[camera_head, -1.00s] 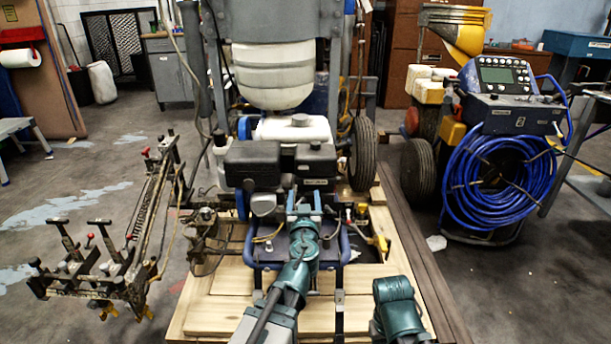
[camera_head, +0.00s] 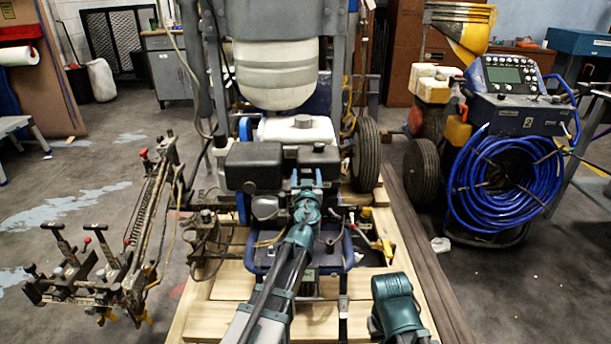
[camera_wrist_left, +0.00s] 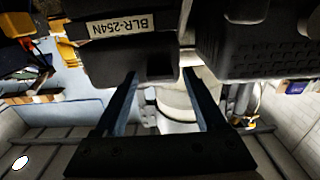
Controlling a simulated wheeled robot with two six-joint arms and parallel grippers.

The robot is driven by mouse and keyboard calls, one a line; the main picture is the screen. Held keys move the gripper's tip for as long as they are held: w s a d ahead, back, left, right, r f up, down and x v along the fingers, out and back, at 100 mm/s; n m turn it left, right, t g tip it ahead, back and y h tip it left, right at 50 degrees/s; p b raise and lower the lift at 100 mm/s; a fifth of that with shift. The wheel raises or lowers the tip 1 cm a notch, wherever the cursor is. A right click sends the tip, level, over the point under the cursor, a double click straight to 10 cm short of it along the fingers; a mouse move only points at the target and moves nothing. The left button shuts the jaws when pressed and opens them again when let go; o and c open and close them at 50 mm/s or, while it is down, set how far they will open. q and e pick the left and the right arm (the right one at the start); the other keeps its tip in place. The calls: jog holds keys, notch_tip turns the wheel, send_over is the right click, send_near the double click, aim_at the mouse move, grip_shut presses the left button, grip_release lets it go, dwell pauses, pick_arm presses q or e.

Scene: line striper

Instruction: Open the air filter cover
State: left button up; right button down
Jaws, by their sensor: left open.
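The engine carries two dark housings side by side. The left one (camera_head: 252,167) is a broad black box; the right one (camera_head: 317,158) is partly covered by my left arm. In the left wrist view, one box (camera_wrist_left: 130,50) bears a "BLR-254N" label, and a ribbed black box (camera_wrist_left: 255,48) is beside it. I cannot tell which is the air filter cover. My left gripper (camera_head: 307,184) is at the front of the right housing. My right gripper is out of view.
A white tank (camera_head: 294,130) sits behind the housings. A blue frame (camera_head: 258,266) surrounds the engine's front, above a wooden pallet (camera_head: 210,315). A lever rig (camera_head: 105,260) stands left. A blue hose coil (camera_head: 507,185) and wheels are right.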

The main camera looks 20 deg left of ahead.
pick_arm(q)
jog(key=shift+c, duration=0.3)
grip_shut()
dwell(1.1)
